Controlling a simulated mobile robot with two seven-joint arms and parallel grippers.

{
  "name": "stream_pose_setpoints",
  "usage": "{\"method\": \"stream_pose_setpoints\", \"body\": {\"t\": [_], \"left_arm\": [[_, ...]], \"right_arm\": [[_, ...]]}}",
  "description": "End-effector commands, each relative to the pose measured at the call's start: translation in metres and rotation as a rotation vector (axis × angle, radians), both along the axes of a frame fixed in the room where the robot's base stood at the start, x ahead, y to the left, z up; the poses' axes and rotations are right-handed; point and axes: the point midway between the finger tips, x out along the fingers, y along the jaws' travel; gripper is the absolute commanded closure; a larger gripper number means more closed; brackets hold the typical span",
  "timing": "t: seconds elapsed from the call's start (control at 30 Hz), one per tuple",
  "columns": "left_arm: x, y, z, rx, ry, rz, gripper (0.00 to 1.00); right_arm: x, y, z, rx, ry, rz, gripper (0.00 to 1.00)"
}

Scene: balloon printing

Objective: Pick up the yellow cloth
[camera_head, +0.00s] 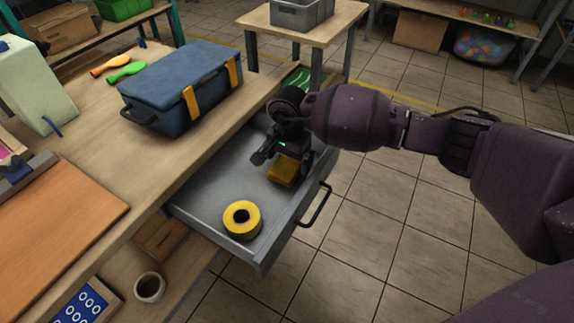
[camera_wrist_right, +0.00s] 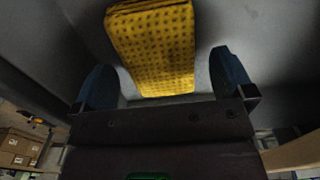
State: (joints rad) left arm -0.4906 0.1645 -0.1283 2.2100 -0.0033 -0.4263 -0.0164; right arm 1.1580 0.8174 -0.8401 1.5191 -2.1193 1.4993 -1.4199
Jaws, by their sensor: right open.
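The yellow cloth (camera_head: 284,172) lies in the open grey drawer (camera_head: 208,199), partly hidden by my right gripper in the head view. In the right wrist view the cloth (camera_wrist_right: 152,48) is a folded, patterned yellow block beyond the fingers. My right gripper (camera_head: 279,156) is inside the drawer right by the cloth. In the right wrist view its two fingers (camera_wrist_right: 165,82) are apart, with the cloth's near end in line with the gap between them. I cannot tell whether they touch it. My left gripper is not in view.
A yellow tape roll (camera_head: 242,219) lies in the near part of the drawer. The drawer has a black handle (camera_head: 316,206). The drawer floor left of the cloth is clear.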

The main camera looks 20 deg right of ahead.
Motion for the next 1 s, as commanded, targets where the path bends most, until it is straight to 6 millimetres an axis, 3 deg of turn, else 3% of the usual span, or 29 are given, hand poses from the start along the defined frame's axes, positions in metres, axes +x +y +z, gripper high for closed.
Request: {"method": "stream_pose_setpoints", "body": {"t": [0.03,0.1,0.37,0.67,1.0], "left_arm": [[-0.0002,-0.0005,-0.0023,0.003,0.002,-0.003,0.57],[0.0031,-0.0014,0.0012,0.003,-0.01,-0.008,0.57],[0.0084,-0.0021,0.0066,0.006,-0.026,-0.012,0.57],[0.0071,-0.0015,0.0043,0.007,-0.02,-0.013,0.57],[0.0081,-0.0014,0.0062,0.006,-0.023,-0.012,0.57]], "right_arm": [[-0.002,0.0006,-0.0131,0.0,0.009,0.0,0.0],[-0.0015,0.0006,-0.0179,0.0,0.006,0.001,0.0],[-0.0001,0.0006,-0.0159,0.0,0.0,0.001,0.02],[-0.0003,0.0006,-0.0162,-0.001,0.001,0.001,0.47],[0.0004,0.0005,-0.0093,0.0,-0.003,0.001,0.49]]}}
